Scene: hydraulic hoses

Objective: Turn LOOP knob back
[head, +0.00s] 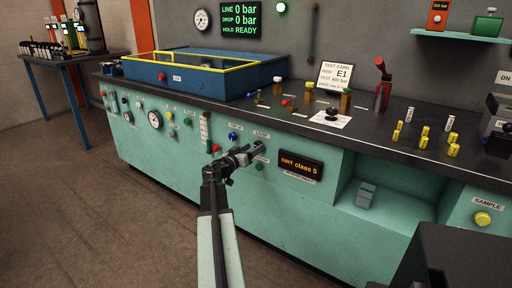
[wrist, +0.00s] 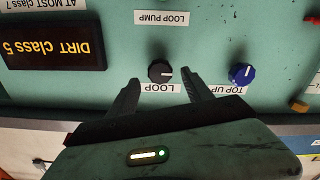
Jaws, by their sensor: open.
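The LOOP knob (wrist: 159,70) is a round black knob with a white pointer mark on the green panel. In the wrist view, which looks upside down, its mark points to the right and its LOOP label (wrist: 160,88) is just below it. My gripper (wrist: 160,82) is open, with one finger on each side of the knob in that view; I cannot tell whether they touch it. In the head view my gripper (head: 253,151) is at the panel just under the LOOP label (head: 262,134), and it hides the knob.
The blue TOP UP knob (wrist: 241,73) is close beside the right finger in the wrist view. The DIRT class 5 display (head: 301,165) is to the right in the head view. A green button (head: 259,166) sits just below my gripper. The bench top (head: 300,100) overhangs above.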

